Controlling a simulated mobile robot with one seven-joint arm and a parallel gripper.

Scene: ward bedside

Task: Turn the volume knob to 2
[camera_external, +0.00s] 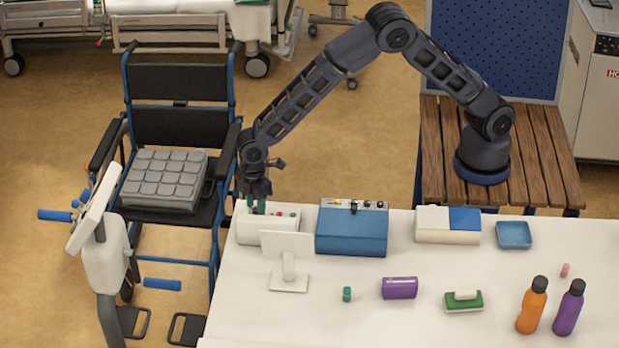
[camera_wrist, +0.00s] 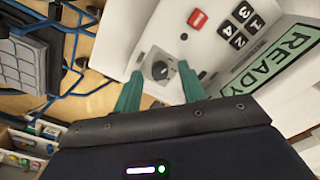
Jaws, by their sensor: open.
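The volume knob (camera_wrist: 160,70) is a dark round dial with a pale mark on it, on a white control box (camera_wrist: 145,45) in the wrist view. Any scale around it is too small to read. My gripper (camera_wrist: 160,68) is open, with its two green fingertips on either side of the knob in the picture. I cannot tell whether they touch it. In the external view my gripper (camera_external: 253,205) points down over the left part of the white box (camera_external: 251,232) at the table's left end, and the knob is hidden there.
The box has a red button (camera_wrist: 197,18), black numbered buttons (camera_wrist: 238,26) and a READY display (camera_wrist: 275,60). A white stand (camera_external: 288,262) stands in front of it. A blue box (camera_external: 350,232) is close to its right. A wheelchair (camera_external: 178,105) is behind left.

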